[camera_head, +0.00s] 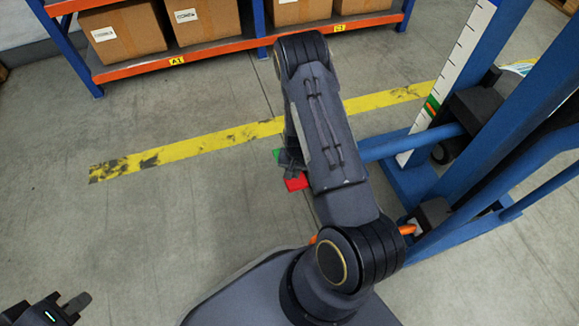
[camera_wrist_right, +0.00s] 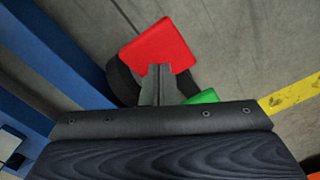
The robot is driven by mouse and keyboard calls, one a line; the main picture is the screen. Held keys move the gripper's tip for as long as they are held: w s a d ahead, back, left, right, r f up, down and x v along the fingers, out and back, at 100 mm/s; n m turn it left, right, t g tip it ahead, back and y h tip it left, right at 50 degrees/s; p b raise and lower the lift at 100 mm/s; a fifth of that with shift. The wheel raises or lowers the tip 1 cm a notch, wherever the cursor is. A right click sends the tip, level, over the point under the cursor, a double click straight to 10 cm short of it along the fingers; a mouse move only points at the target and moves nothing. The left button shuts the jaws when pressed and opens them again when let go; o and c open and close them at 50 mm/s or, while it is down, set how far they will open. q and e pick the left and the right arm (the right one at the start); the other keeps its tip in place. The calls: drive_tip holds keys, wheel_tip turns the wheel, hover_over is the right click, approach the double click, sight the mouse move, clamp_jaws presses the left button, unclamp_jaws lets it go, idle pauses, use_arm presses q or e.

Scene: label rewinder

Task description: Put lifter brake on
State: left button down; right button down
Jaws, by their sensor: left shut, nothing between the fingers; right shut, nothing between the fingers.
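The blue lifter (camera_head: 510,110) stands at the right in the head view. Low by the floor are its red pedal (camera_head: 297,183) and green pedal (camera_head: 276,153), partly hidden by my right arm. In the right wrist view, the red pedal (camera_wrist_right: 160,47) is large just beyond the fingertips and the green pedal (camera_wrist_right: 203,97) is partly hidden behind the gripper. My right gripper (camera_wrist_right: 158,70) is shut and empty, its tips overlapping the red pedal's near edge; contact cannot be told. My left gripper (camera_head: 76,304) is shut and empty at the lower left, far from the lifter.
An orange and blue shelf (camera_head: 230,44) with cardboard boxes (camera_head: 125,34) stands at the back. A yellow floor line (camera_head: 205,146) crosses the grey floor. A dark wheel (camera_wrist_right: 122,83) shows beside the red pedal. The floor at the left is clear.

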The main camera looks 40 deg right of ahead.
drive_tip(key=shift+f, duration=0.1)
drive_tip(key=shift+f+b, duration=1.95)
drive_tip(key=shift+f, duration=0.4)
drive_tip(key=shift+r, duration=0.1)
drive_tip(key=shift+r+p, duration=0.5)
drive_tip(key=shift+p, duration=0.05)
wheel_tip(320, 180, up, 8)
drive_tip(key=p, duration=0.6)
